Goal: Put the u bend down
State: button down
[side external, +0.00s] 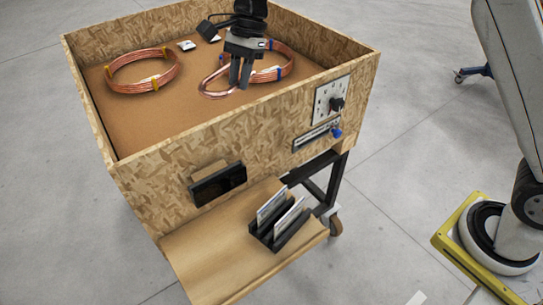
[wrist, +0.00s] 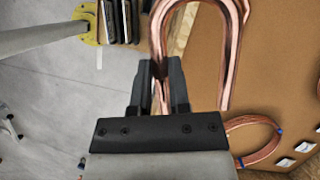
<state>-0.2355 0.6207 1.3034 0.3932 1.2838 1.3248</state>
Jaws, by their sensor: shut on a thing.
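A copper U bend shows large in the wrist view (wrist: 233,50), its curve at the top of the picture and one leg running down between the fingers. My gripper (wrist: 160,78) is shut on that leg. In the side external view my gripper (side external: 240,86) points down inside the wooden box, over its right part. The U bend (side external: 214,86) shows there as a copper loop just left of the fingers. I cannot tell whether it touches the box floor.
The chipboard box (side external: 150,165) has raised walls around a brown floor (side external: 150,115). A copper coil with yellow ties (side external: 143,72) lies at left. A coil with blue ties (side external: 285,65) lies behind my gripper. Small white cards (side external: 187,45) lie at the back. The floor's front left is clear.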

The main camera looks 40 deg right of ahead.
jog(key=s+a+n+g+h, duration=0.1)
jog(key=s+a+n, duration=0.2)
jog(key=s, duration=0.6)
jog(key=s+a+f+n+g+h, duration=0.1)
jog(key=s+a+n, duration=0.15)
jog(key=s, duration=0.65)
jog(key=s+a+n+g, duration=0.1)
jog(key=s+a+n, duration=0.25)
jog(key=s, duration=0.55)
notch_tip(320, 180, down, 22)
jog(key=d, duration=0.1)
jog(key=shift+w+r+n, duration=0.15)
jog(key=shift+w+n, duration=0.05)
jog(key=shift+n, duration=0.1)
jog(key=w+a+f, duration=0.2)
jog(key=w, duration=0.1)
jog(key=w+a+f, duration=0.5)
jog(key=w+f, duration=0.1)
jog(key=shift+w+a, duration=0.25)
jog(key=shift+w, duration=0.1)
jog(key=shift+w+a+f, duration=0.35)
jog(key=shift+w+f, duration=0.15)
jog(key=shift+f, duration=0.15)
